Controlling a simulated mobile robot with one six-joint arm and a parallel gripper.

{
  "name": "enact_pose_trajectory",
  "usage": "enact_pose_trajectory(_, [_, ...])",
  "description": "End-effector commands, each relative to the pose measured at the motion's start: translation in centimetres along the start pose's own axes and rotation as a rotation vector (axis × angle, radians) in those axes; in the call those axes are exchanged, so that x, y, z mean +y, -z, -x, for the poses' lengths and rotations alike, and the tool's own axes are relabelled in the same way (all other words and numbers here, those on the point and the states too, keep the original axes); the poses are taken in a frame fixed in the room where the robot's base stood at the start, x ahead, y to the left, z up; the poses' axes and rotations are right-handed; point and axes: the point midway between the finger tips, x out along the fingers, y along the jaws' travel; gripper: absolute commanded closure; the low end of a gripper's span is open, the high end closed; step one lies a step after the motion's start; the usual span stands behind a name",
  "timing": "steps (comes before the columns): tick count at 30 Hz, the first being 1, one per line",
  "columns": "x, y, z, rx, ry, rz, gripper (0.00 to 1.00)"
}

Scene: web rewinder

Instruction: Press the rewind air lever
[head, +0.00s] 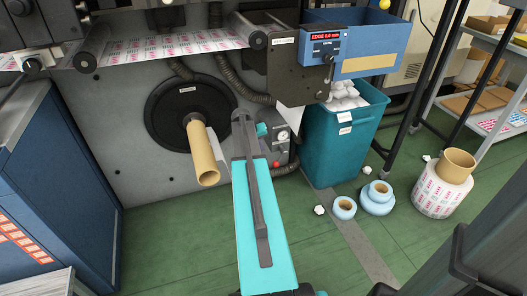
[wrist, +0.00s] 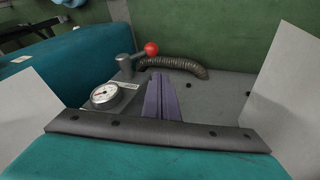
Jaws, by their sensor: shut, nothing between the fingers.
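The rewind air lever shows in the wrist view as a short grey post and arm ending in a red ball (wrist: 151,48). In the head view a small red knob (head: 277,163) shows low on the machine, partly beside my arm. A round pressure gauge (wrist: 104,93) sits near the lever, and it also shows in the head view (head: 283,135). My gripper (wrist: 160,78) is shut and empty. Its fingers point toward the panel and appear just below the red ball in the wrist view. I cannot tell whether they touch anything. In the head view my arm hides the fingertips.
A ribbed hose (wrist: 185,66) runs behind the lever. A teal waste bin (head: 338,140) stands right of the panel. A cardboard core (head: 204,160) on the rewind shaft projects left of my arm. Blue rolls (head: 376,198) lie on the green floor.

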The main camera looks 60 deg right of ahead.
Motion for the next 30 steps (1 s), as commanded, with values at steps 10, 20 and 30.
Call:
enact_pose_trajectory(10, [0.2,0.0,-4.7,-0.003,-0.001,-0.002,1.00])
enact_pose_trajectory(20, [0.2,0.0,-9.4,-0.002,-0.001,-0.002,1.00])
enact_pose_trajectory(30, [2.6,-0.8,-11.8,-0.002,-0.001,-0.004,1.00])
